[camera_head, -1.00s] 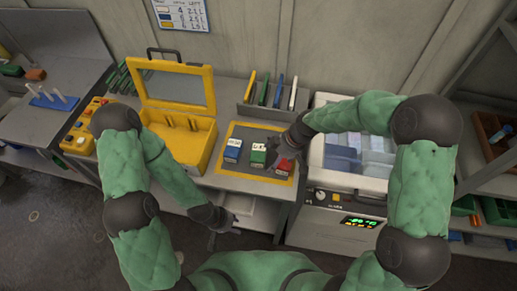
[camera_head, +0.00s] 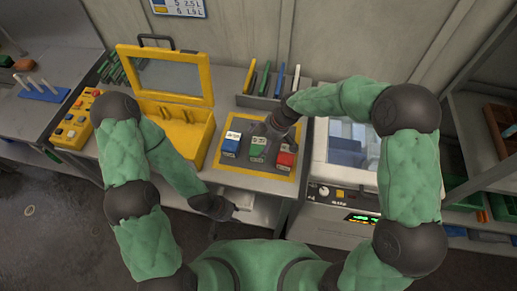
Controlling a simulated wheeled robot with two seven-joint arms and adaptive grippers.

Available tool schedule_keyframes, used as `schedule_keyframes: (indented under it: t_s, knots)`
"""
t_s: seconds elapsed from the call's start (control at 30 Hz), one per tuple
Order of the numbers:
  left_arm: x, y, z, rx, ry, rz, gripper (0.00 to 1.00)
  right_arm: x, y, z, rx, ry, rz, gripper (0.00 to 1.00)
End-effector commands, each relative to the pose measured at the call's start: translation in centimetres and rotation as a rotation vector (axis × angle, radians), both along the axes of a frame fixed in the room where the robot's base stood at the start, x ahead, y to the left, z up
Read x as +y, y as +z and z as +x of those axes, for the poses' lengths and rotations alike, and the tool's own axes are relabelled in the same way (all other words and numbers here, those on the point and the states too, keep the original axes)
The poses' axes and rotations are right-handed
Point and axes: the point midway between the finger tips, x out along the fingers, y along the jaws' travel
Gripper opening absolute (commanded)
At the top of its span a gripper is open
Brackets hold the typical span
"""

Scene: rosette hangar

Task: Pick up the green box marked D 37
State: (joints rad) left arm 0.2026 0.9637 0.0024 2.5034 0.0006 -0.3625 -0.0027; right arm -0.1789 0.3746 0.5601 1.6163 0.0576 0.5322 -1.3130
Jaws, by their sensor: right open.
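The green box (camera_head: 257,152) stands on the yellow-bordered grey mat (camera_head: 238,175), between a blue box (camera_head: 231,144) on its left and a red box (camera_head: 286,158) on its right. Its white label is too small to read. My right gripper (camera_head: 265,133) is open, right at the far upper end of the green box and partly covering it. I cannot tell whether its fingers touch the box. My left gripper (camera_head: 234,214) is low in front of the bench, away from the boxes. Its fingers are too small and dark to read.
An open yellow case (camera_head: 187,143) stands left of the mat. A rack of upright coloured pieces (camera_head: 262,98) is behind it. A white-topped machine (camera_head: 340,165) with a lit green display stands to the right. A yellow control box (camera_head: 75,123) is further left.

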Motion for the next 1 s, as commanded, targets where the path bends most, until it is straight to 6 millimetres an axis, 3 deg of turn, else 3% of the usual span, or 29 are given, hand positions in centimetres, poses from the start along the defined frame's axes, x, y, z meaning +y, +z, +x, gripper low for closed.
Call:
schedule_keyframes:
  t_s: [0.2,0.47,0.7,1.0]
  knots:
    - [0.0,-0.6,0.0,0.0,0.0,0.0,0.4,1.3,-3.0,0.0,0.002,0.001,-0.001,1.0]
    - [0.0,-0.6,0.0,0.0,0.0,0.0,0.4,1.5,-3.4,0.0,0.0,0.0,0.0,1.0]
    - [0.0,-0.6,0.0,0.0,0.0,0.0,0.4,1.4,-3.4,0.0,0.001,0.0,0.0,0.41]
    - [0.0,-0.6,0.0,0.0,0.0,0.0,0.4,1.4,-3.4,0.0,0.001,-0.001,0.0,0.41]
